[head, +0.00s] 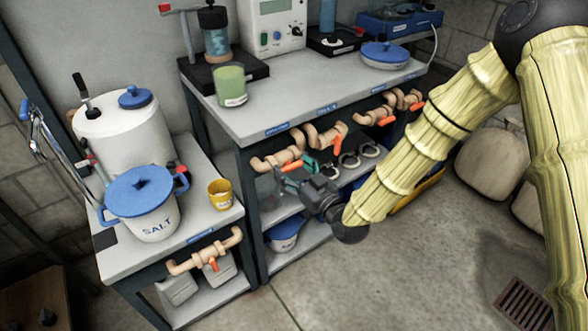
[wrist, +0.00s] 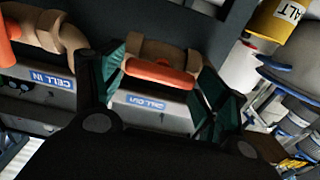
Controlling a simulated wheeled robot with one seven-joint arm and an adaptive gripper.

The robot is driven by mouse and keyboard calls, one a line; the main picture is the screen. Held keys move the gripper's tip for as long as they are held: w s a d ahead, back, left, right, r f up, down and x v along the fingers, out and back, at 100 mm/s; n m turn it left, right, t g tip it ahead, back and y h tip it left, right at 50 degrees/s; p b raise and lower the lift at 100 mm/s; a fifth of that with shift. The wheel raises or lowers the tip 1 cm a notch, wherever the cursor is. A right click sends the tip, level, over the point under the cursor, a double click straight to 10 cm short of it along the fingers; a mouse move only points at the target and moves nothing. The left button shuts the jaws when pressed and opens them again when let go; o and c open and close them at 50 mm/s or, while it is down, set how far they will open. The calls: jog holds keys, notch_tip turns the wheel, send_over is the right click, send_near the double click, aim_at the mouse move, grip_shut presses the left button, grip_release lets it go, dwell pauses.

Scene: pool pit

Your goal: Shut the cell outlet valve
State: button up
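The cell outlet valve is a tan pipe fitting (wrist: 165,50) with an orange lever handle (wrist: 160,74), above a partly covered label (wrist: 150,104) that seems to read CELL OUT. In the head view the pipe (head: 277,160) hangs under the front edge of the workbench. My gripper (wrist: 163,68) is at this valve, its two green-padded fingers spread on either side of the handle. The fingers are apart; whether either touches the handle I cannot tell. In the head view my gripper (head: 294,175) partly hides the handle.
A neighbouring valve (wrist: 62,32), labelled CELL IN, is close on the left in the wrist view. More orange-handled valves (head: 375,118) line the bench (head: 300,90). A side table (head: 130,250) with a salt pot (head: 150,200) stands left. Floor (head: 400,250) in front is clear.

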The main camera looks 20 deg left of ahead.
jog(key=c, duration=0.4)
jog(key=shift+m, duration=0.3)
jog(key=m, duration=0.3)
jog(key=shift+w+d+m, duration=0.1)
jog(key=shift+m, duration=0.2)
jog(key=m, duration=0.4)
jog(key=shift+f+m, duration=0.1)
jog(key=shift+m, duration=0.2)
jog(key=m+b, duration=0.1)
jog(key=m, duration=0.3)
jog(key=shift+w+f+m, duration=0.1)
jog(key=shift+m, duration=0.2)
jog(key=shift+m+b, duration=0.75)
jog(key=shift+m, duration=1.45)
